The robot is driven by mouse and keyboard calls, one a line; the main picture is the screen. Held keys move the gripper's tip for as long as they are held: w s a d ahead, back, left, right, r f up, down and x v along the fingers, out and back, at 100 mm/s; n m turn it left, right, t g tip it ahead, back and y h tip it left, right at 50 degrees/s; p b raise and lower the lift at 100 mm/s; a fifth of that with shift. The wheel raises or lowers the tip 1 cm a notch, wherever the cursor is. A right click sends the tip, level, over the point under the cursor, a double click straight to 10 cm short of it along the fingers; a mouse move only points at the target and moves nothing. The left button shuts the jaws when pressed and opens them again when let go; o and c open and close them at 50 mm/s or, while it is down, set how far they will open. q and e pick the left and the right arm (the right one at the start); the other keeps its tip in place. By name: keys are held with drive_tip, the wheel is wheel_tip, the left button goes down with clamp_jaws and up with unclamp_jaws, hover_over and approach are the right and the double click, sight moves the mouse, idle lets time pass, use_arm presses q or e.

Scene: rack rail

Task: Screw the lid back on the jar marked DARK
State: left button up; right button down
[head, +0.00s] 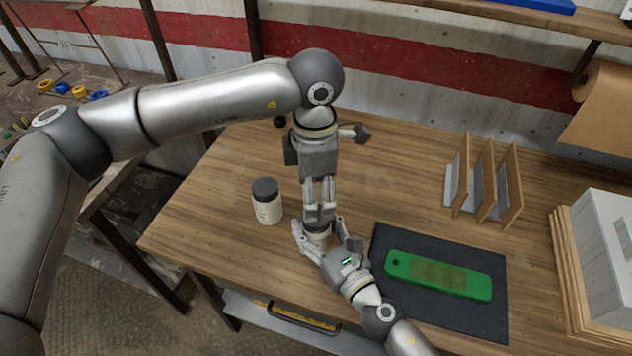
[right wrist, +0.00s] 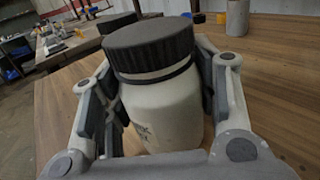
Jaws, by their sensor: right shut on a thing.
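My right gripper (head: 320,240) is shut on a white jar (right wrist: 165,115), with fingers on either side of its body. The jar's dark lettering is partly hidden by a finger, so I cannot read the whole word. A black ribbed lid (right wrist: 150,42) sits at the jar's mouth, with a pale band of neck showing under it. In the head view the jar (head: 318,237) is mostly covered by my grippers. My left gripper (head: 320,213) points down just above or behind the lid. Its fingers are close together; I cannot tell whether they touch the lid.
A second white jar with a dark lid (head: 266,200) stands upright to the left. A green block (head: 438,275) lies on a dark mat (head: 390,239) to the right. A wooden rack (head: 484,180) stands behind it. The wooden table (head: 225,225) is clear around the second jar.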

sight(316, 231)
use_arm(q)
drive_tip(key=n, duration=0.7)
drive_tip(key=shift+r, duration=0.25)
drive_tip(key=n, duration=0.5)
drive_tip(key=shift+r, duration=0.15)
drive_tip(key=n, duration=0.7)
drive_tip(key=shift+r, duration=0.15)
drive_tip(key=n, duration=0.7)
drive_tip(key=shift+w+r, duration=0.1)
drive_tip(key=shift+r, duration=0.1)
drive_tip(key=shift+f, duration=0.1)
drive_tip(key=shift+f, duration=3.9)
drive_tip(key=shift+c, duration=0.2)
